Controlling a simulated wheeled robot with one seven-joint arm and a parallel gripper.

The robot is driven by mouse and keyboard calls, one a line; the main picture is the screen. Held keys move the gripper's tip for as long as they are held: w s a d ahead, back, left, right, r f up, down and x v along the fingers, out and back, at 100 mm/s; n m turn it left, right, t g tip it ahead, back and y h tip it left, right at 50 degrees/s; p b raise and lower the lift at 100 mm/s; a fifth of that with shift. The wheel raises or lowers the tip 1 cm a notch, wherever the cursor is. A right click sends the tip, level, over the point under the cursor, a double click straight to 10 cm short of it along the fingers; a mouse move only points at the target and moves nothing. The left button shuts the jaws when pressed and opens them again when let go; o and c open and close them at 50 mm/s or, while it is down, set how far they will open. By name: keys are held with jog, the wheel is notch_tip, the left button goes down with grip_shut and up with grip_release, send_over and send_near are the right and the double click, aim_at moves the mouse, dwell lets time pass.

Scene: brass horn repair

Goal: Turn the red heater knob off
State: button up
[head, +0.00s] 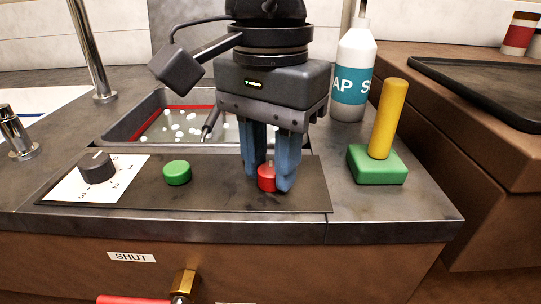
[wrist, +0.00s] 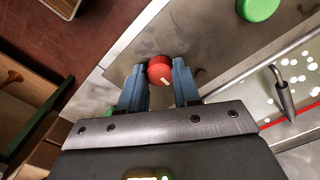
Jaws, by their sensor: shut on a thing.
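The red heater knob (head: 267,178) sits at the right end of the dark panel in the head view. It also shows in the wrist view (wrist: 160,71), with a pale pointer mark on its top. My gripper (head: 267,184) points down over the panel, with its blue fingers on either side of the red knob. In the wrist view my gripper (wrist: 160,76) is shut on the knob, one finger at each side. The knob's sides are partly hidden by the fingers.
A green button (head: 177,173) and a black dial (head: 97,168) on a numbered plate stand left on the panel. A sink (head: 118,130) lies behind. A soap bottle (head: 353,70) and a green block (head: 378,166) with a yellow handle stand to the right.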

aim_at(271, 169)
jog(key=o, duration=1.1)
jog(key=shift+c, duration=0.2)
jog(key=shift+r, duration=0.15)
notch_tip(271, 169, up, 8)
jog(key=shift+f+p, duration=0.2)
jog(key=shift+p, duration=0.5)
